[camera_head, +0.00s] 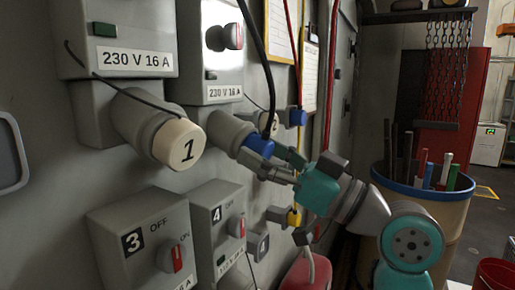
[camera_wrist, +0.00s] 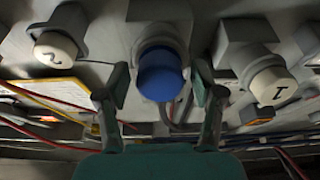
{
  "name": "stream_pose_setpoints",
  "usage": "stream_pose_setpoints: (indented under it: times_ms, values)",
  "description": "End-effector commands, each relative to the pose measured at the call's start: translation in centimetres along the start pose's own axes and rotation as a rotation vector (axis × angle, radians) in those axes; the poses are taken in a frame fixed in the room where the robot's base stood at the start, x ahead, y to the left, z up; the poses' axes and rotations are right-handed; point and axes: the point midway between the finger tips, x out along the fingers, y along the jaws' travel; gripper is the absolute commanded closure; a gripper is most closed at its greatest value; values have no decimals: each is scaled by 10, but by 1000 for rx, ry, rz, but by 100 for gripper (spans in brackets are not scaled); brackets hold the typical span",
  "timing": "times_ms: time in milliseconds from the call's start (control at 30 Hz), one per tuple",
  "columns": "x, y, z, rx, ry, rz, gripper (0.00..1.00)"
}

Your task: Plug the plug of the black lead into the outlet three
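The black lead (camera_head: 257,43) hangs from the top and runs down to a blue plug (camera_head: 261,145) at a grey outlet under the middle upper box. In the wrist view the blue plug (camera_wrist: 160,76) sits between my fingers, with a gap on each side. My gripper (camera_head: 275,169) is open; it also shows in the wrist view (camera_wrist: 161,102). The switch box marked 3 (camera_head: 138,240), with a red-marked knob, stands at lower left. Its outlet is not visible in the head view.
A white cap marked 1 (camera_head: 179,144) covers the left outlet. A switch box marked 4 (camera_head: 217,221) is beside box 3. Another blue plug (camera_head: 293,117) and a yellow plug (camera_head: 293,217) are farther along the wall. A barrel (camera_head: 427,209) stands at right.

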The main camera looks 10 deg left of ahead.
Motion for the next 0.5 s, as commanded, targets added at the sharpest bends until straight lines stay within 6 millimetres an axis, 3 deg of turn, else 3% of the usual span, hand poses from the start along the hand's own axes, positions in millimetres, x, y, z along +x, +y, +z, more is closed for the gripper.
stream_pose_setpoints:
  times_ms: [33,233,500]
  values:
    - [0,0,0,0,0,0,52]
    - [0,0,0,0,0,0,100]
    - [-5,0,0,0,0,1,100]
